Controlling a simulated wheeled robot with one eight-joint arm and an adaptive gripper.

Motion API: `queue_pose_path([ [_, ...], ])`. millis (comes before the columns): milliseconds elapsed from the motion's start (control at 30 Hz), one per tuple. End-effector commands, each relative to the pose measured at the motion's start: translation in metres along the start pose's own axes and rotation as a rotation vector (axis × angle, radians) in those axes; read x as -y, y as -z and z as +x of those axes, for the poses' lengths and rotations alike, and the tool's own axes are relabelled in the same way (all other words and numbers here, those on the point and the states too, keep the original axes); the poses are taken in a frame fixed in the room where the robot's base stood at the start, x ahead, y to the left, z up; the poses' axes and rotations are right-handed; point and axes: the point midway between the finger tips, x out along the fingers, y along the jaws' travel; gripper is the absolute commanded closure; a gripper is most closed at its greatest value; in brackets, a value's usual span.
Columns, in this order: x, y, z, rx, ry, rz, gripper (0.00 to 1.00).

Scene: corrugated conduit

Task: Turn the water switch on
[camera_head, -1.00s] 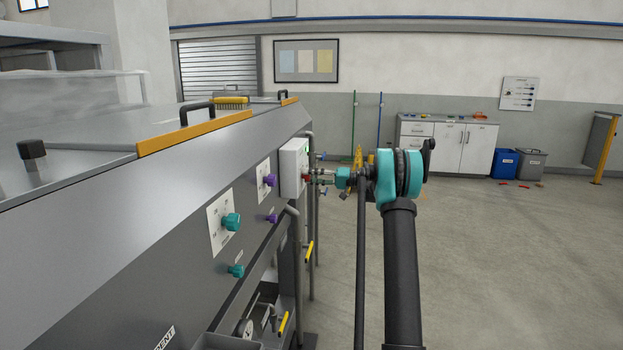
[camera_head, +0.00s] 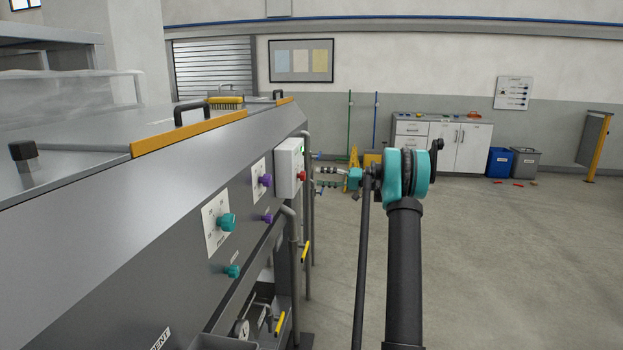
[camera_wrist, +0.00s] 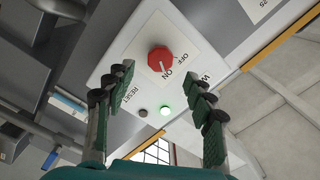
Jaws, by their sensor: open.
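The water switch is a red knob (camera_wrist: 161,61) on a white control box (camera_wrist: 112,57), with OFF, ON and RESET printed around it. A pale mark on the knob appears to point toward ON. A green light (camera_wrist: 167,110) glows below it. In the head view the knob (camera_head: 302,175) faces right on the white box (camera_head: 289,165). My gripper (camera_head: 323,177) is open and empty, just right of the knob with a small gap. In the wrist view my gripper's fingers (camera_wrist: 161,82) stand apart on either side, short of the knob.
A dark button (camera_wrist: 142,113) sits beside the green light. The grey machine (camera_head: 150,230) fills the left, with teal (camera_head: 226,222) and purple (camera_head: 265,181) knobs. Vertical pipes (camera_head: 309,230) stand below the box.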

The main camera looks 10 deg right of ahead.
Motion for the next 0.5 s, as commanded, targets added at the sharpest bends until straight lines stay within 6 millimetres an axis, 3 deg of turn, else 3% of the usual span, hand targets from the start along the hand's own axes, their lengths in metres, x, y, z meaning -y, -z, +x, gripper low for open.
queue_pose_path([
  [200,-0.001,0.001,-0.04,-0.002,-0.001,0.0,0.46],
  [500,0.0,0.0,-0.057,-0.001,0.0,0.0,0.46],
])
